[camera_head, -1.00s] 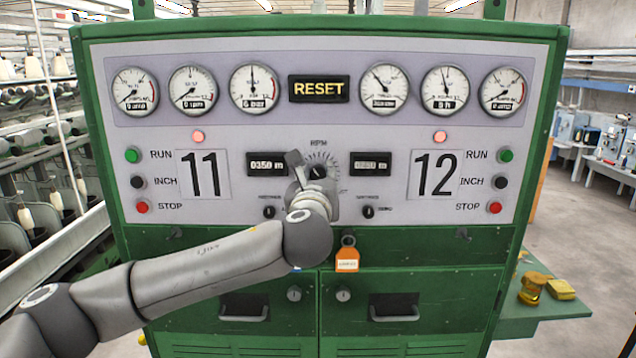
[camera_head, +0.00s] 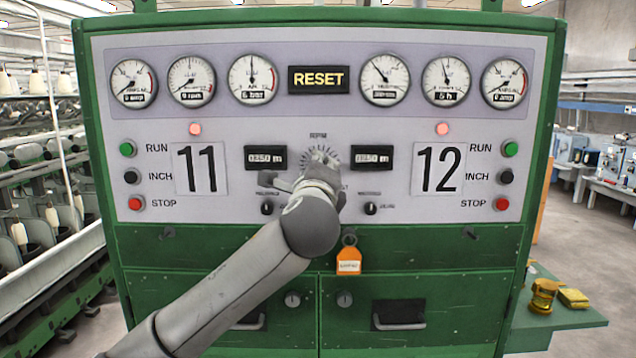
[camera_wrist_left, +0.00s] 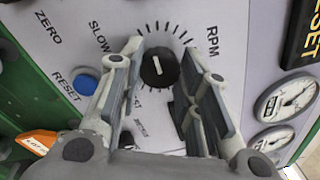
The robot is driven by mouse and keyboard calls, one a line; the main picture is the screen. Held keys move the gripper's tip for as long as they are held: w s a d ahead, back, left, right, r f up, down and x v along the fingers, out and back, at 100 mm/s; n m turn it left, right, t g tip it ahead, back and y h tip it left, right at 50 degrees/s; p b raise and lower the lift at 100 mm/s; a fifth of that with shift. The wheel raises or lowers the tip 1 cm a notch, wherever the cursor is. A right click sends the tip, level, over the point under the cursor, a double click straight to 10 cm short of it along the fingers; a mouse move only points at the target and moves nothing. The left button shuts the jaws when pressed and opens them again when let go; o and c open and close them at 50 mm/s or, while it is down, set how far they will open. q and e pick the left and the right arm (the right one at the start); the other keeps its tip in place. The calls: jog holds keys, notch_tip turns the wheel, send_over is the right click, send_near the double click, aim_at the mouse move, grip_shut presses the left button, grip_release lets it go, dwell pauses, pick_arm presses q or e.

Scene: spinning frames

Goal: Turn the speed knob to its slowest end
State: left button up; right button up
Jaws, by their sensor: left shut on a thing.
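The speed knob (camera_wrist_left: 158,68) is a round black knob with a white pointer line, inside a ring of tick marks on the pale panel. In the left wrist view its line points roughly to the top of the picture, between the printed words SLOW (camera_wrist_left: 100,38) and RPM (camera_wrist_left: 212,40). My left gripper (camera_wrist_left: 162,58) has one finger on each side of the knob and is shut on it. In the head view my left gripper (camera_head: 319,168) covers the knob at the panel's centre; part of the tick ring shows above it. My right gripper is in neither view.
Two counters (camera_head: 265,158) (camera_head: 372,157) and two small black switches (camera_head: 267,207) (camera_head: 371,208) flank the gripper. A blue button (camera_wrist_left: 84,82) marked RESET lies beside it in the wrist view. An orange tag (camera_head: 348,261) hangs below.

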pick_arm(q)
jog(key=shift+d+f+n+y+b, duration=0.1)
jog(key=shift+n+y+b, duration=0.15)
jog(key=shift+n+b, duration=1.5)
jog(key=shift+f+n+y+b, duration=0.1)
jog(key=shift+n+y+b, duration=0.15)
jog(key=shift+n, duration=2.9)
jog(key=o, duration=1)
jog(key=shift+r, duration=0.1)
jog(key=s, duration=0.8)
jog(key=s+f, duration=0.1)
jog(key=s, duration=0.3)
jog(key=shift+w, duration=0.1)
